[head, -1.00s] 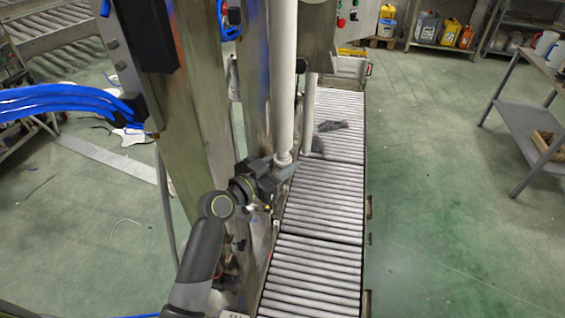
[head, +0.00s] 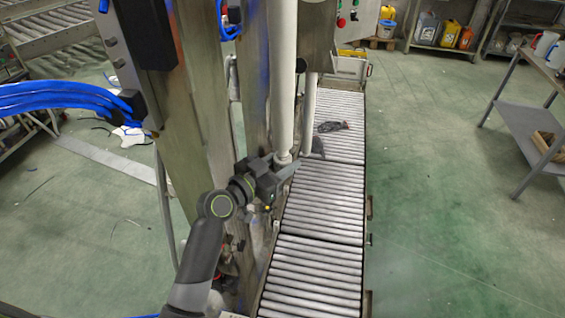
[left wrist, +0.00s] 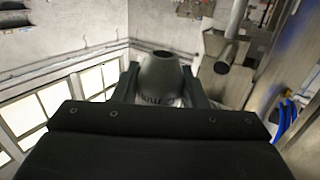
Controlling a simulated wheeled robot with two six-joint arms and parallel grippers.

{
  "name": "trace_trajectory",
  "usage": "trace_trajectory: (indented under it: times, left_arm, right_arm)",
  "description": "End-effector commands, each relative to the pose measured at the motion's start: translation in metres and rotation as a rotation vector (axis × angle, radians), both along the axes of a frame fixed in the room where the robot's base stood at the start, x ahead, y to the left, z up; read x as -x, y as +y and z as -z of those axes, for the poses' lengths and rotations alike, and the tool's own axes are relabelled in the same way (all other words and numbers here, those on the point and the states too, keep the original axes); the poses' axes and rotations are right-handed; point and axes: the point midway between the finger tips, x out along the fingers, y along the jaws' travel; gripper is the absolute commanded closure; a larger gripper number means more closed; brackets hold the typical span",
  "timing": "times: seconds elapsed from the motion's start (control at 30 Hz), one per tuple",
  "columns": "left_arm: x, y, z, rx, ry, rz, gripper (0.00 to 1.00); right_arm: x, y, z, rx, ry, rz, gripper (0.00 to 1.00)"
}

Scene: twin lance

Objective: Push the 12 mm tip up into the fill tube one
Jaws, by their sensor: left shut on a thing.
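My left gripper (head: 285,167) is shut on the tip (left wrist: 160,78), a grey cone with a dark round opening at its narrow end, seen between the two fingers in the left wrist view. In the head view, a thick white vertical tube (head: 283,80) comes down to the gripper, and its lower end is right at the jaws. A second, thinner white tube (head: 309,110) stands behind it to the right. A tube end (left wrist: 235,30) also shows in the left wrist view, apart from the tip. I cannot tell which tube this is. The tip is not clear in the head view.
A roller conveyor (head: 320,205) runs beside the tubes, with a dark object (head: 332,127) on its far part. A steel post (head: 185,130) stands left of the tubes, close to my left arm. Blue hoses (head: 65,100) hang at left. Green floor (head: 440,200) is clear at right.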

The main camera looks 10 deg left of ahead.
Motion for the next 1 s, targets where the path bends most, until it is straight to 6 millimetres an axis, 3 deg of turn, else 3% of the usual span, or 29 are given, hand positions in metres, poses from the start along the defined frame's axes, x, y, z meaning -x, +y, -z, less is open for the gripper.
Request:
trace_trajectory:
  times: [1.0]
  left_arm:
    - [0.000,0.000,-0.020,-0.001,-0.001,0.000,0.90]
  right_arm:
    - [0.000,0.000,-0.015,0.000,0.000,0.000,0.40]
